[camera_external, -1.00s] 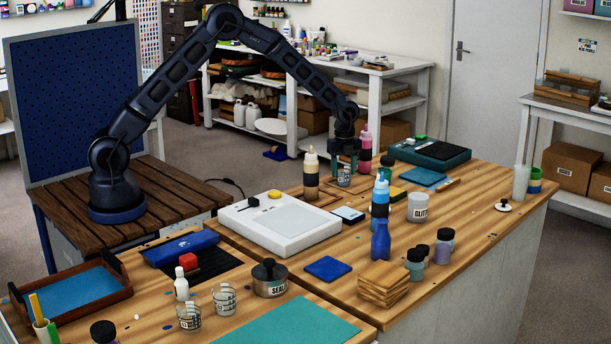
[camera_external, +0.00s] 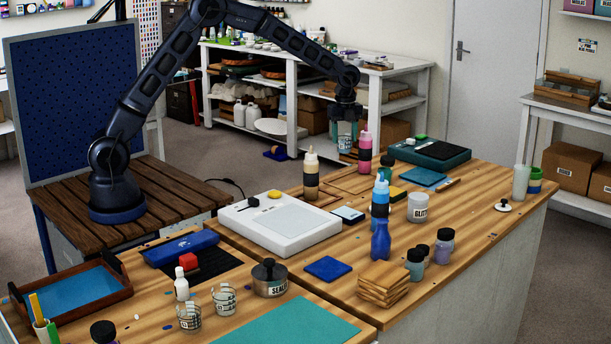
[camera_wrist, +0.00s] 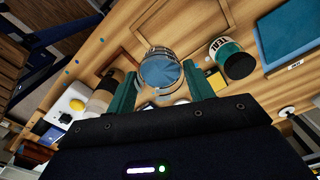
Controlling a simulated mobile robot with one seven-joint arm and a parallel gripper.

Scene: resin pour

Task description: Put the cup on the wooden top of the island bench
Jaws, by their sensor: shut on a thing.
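My gripper (camera_external: 345,132) is shut on a small clear cup (camera_external: 344,143) with dark markings and holds it in the air. In the wrist view the cup (camera_wrist: 160,68) sits between the two green fingers of my gripper (camera_wrist: 160,82), and its inside looks blue-grey. The wooden top (camera_external: 480,226) of the island bench lies below the cup. The finger tips partly cover the cup's sides in the external view.
A pink bottle (camera_external: 365,146) and a tan-and-black bottle (camera_external: 311,173) stand near the space below my gripper. A white light panel (camera_external: 282,228), a white labelled cup (camera_external: 418,208) and a teal device (camera_external: 432,153) are on the bench. Its right part has clear wood.

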